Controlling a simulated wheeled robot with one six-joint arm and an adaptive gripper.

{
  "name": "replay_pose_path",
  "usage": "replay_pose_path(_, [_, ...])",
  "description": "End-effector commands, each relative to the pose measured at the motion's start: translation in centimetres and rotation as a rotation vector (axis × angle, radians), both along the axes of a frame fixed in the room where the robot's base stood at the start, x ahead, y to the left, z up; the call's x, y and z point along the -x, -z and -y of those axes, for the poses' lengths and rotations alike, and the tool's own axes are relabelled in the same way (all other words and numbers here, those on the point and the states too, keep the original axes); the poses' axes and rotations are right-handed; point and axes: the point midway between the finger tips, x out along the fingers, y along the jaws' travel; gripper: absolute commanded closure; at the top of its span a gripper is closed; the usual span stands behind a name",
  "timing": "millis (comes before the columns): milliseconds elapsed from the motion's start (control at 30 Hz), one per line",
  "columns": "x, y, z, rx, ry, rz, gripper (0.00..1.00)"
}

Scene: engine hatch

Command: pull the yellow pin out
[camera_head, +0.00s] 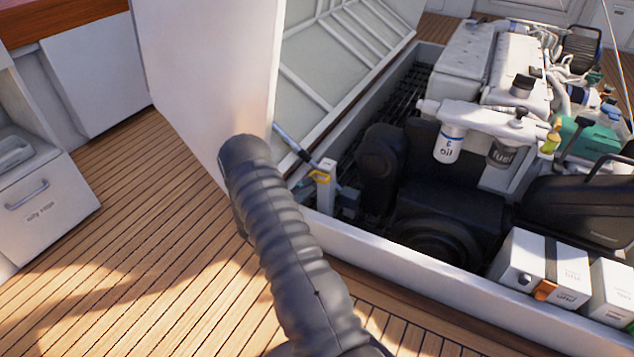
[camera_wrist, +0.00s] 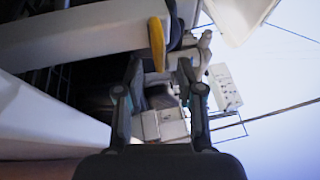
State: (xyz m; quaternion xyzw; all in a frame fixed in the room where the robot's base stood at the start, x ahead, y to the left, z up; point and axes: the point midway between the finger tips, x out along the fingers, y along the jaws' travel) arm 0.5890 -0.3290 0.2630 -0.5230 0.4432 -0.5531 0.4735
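The yellow pin (camera_wrist: 157,43) shows in the wrist view as a flat yellow piece beside a white beam (camera_wrist: 85,38). In the head view the yellow pin (camera_head: 320,177) is small, at the white post (camera_head: 325,195) on the hatch's near edge. My gripper (camera_wrist: 158,70) is open in the wrist view, with a dark finger on each side. The pin's lower end appears between the fingertips, with no visible contact; its depth is hard to judge.
The raised white hatch lid (camera_head: 205,75) stands behind my arm. A strut (camera_head: 292,145) runs down near the post. The open engine bay, with oil filter (camera_head: 449,142) and white boxes (camera_head: 541,265), lies to the right. Wooden deck (camera_head: 120,250) is clear at left.

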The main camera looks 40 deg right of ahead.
Motion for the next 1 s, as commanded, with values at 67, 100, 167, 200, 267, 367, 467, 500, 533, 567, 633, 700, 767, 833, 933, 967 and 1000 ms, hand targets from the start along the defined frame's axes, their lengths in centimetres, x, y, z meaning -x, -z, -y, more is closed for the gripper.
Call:
replay_pose_path(67, [0.1,-0.1,1.4,0.000,0.003,0.001,0.62])
replay_pose_path(100, [0.1,-0.2,1.9,-0.001,0.003,0.001,0.62])
replay_pose_path(167, [0.1,-0.3,2.6,-0.001,0.002,0.001,0.62])
replay_pose_path(200, [0.1,-0.4,3.1,-0.001,0.001,0.001,0.62])
replay_pose_path(267, [0.1,-0.5,3.5,-0.001,0.001,0.001,0.62])
replay_pose_path(367, [0.1,-0.6,4.0,0.000,0.000,0.000,0.62])
replay_pose_path(467, [0.0,-0.7,4.2,0.000,0.000,0.000,0.62])
replay_pose_path(500, [0.0,-0.7,4.2,0.000,0.000,0.000,0.62])
replay_pose_path(533, [0.0,-0.7,4.3,0.000,0.000,0.000,0.62])
replay_pose_path(567, [0.0,-0.7,4.3,0.000,0.000,0.000,0.62])
replay_pose_path(633, [0.0,-0.7,4.2,-0.001,0.000,0.000,0.62])
replay_pose_path(700, [0.0,-0.7,4.2,-0.001,0.000,0.000,0.67])
replay_pose_path(767, [0.0,-0.7,4.2,-0.001,0.000,0.000,0.82])
replay_pose_path(833, [0.0,-0.7,4.2,-0.001,0.000,0.000,1.00])
replay_pose_path(933, [0.0,-0.7,4.2,-0.001,0.000,0.000,1.00])
replay_pose_path(967, [0.0,-0.7,4.2,-0.001,0.000,0.000,1.00])
replay_pose_path(1000, [0.0,-0.7,4.2,-0.001,0.000,0.000,1.00])
